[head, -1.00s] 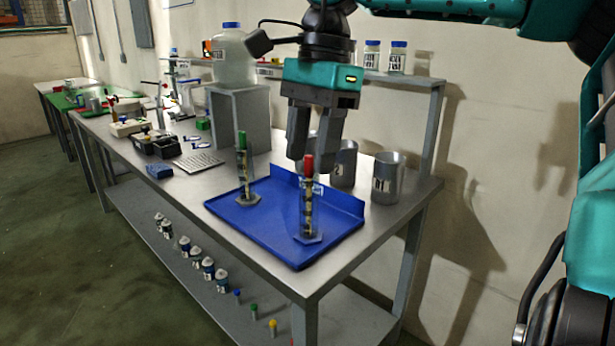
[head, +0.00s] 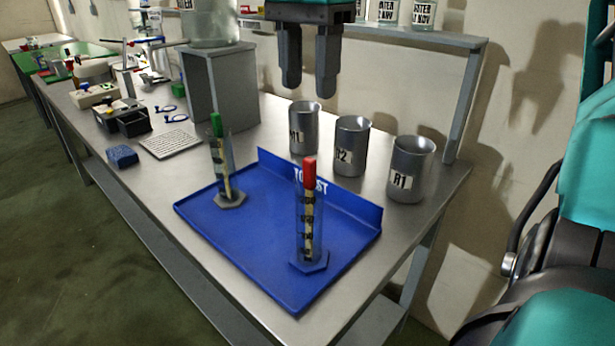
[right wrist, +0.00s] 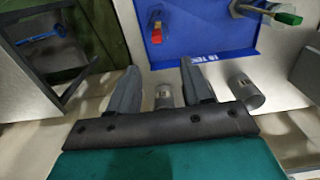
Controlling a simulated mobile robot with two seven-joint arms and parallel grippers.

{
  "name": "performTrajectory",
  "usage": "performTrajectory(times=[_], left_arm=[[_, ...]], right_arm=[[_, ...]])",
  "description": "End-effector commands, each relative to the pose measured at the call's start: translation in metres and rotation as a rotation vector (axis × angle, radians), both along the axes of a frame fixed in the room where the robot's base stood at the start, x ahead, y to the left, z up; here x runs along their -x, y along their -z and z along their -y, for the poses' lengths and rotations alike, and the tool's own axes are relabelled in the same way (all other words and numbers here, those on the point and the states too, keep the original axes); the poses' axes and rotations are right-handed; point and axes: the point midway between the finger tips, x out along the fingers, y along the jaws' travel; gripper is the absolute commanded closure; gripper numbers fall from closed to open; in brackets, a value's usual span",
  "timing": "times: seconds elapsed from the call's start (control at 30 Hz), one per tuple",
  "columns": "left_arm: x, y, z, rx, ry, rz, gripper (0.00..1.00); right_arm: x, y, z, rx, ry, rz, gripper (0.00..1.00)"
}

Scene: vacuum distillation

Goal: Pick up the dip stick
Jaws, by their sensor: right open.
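A dip stick with a red top (head: 309,172) stands upright in a clear graduated cylinder (head: 297,240) on the front right of the blue tray (head: 255,262). A second stick with a green top (head: 216,125) stands in another cylinder (head: 229,170) at the tray's left. My right gripper (head: 308,92) is open and empty, fingers down, above and behind the red-topped stick and clear of it. In the right wrist view, the red top (right wrist: 156,28) lies beyond the gap between the open fingers (right wrist: 160,68), and the green top (right wrist: 289,18) is at the upper right.
Metal beakers (head: 304,128), (head: 351,145) and (head: 410,168) stand behind the tray. A grey box stand (head: 222,85) holds a large clear vessel (head: 210,28). A blue sponge (head: 121,156) and a white rack (head: 170,144) lie left. A raised shelf (head: 440,38) runs behind.

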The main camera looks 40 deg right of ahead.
Motion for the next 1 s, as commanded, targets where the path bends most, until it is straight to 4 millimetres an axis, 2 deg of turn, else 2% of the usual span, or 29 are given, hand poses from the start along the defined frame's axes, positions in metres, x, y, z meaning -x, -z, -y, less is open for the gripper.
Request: performTrajectory(times=[0.17,0.5,0.73,1.0], left_arm=[[0.0,0.002,0.0,0.0,0.0,-0.001,0.57],[-0.001,0.006,0.002,0.006,0.003,-0.002,0.57],[-0.001,0.007,0.004,0.009,0.007,-0.001,0.57],[-0.004,0.007,0.006,0.013,0.01,0.003,0.57]], right_arm=[[0.0,0.009,0.0,0.0,-0.001,-0.002,0.51],[0.001,0.068,-0.001,-0.001,-0.001,-0.002,0.51],[0.003,0.084,-0.002,0.0,-0.001,-0.001,0.51],[0.01,0.122,-0.006,-0.002,0.001,-0.001,0.51]])
